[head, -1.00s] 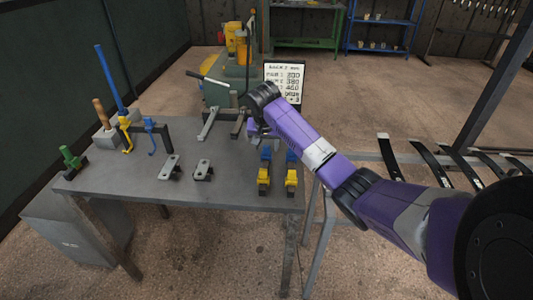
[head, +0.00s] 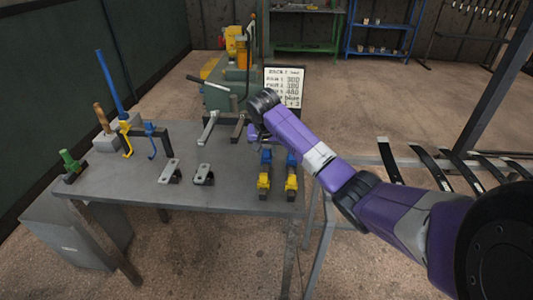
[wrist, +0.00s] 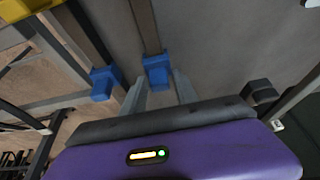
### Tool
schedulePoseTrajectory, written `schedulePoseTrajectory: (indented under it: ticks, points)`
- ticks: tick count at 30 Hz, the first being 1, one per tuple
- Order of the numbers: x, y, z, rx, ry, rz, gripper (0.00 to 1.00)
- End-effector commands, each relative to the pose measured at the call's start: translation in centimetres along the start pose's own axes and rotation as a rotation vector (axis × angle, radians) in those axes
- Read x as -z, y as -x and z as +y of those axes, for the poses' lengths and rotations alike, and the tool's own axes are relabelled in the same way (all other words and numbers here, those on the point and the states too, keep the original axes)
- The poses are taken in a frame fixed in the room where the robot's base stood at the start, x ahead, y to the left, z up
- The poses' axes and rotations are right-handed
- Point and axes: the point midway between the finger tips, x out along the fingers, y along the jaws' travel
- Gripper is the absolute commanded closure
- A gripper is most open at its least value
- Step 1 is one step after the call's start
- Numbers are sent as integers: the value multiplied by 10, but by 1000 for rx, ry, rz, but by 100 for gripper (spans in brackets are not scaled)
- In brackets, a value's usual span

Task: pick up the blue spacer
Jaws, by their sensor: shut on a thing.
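Two blue blocks show in the wrist view, each on a dark bar. One blue spacer (wrist: 156,70) is between my gripper's grey fingertips. My gripper (wrist: 159,86) is shut on it. The other blue block (wrist: 104,82) is apart, to the left of the fingers. In the head view the blue blocks (head: 266,157) and (head: 291,159) stand at the right end of the grey table, behind yellow blocks. My gripper's fingers are mostly hidden behind my own arm there.
Yellow blocks (head: 263,181) stand close in front of the blue ones. Two grey brackets (head: 169,171) lie mid-table. A rack with blue and yellow hooks (head: 152,140) and a green part (head: 69,160) are at the left. A sign (head: 284,87) stands behind.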

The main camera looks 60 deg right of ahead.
Motion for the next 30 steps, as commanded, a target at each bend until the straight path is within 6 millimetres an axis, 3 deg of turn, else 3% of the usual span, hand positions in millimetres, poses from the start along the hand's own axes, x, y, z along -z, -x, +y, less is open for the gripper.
schedulePoseTrajectory:
  ticks: [8,18,24,30]
  points:
    - [16,36,-1,3,0,5,89]
    - [53,124,-2,3,0,6,89]
    - [70,167,0,0,-1,2,89]
    - [75,180,0,0,0,1,89]
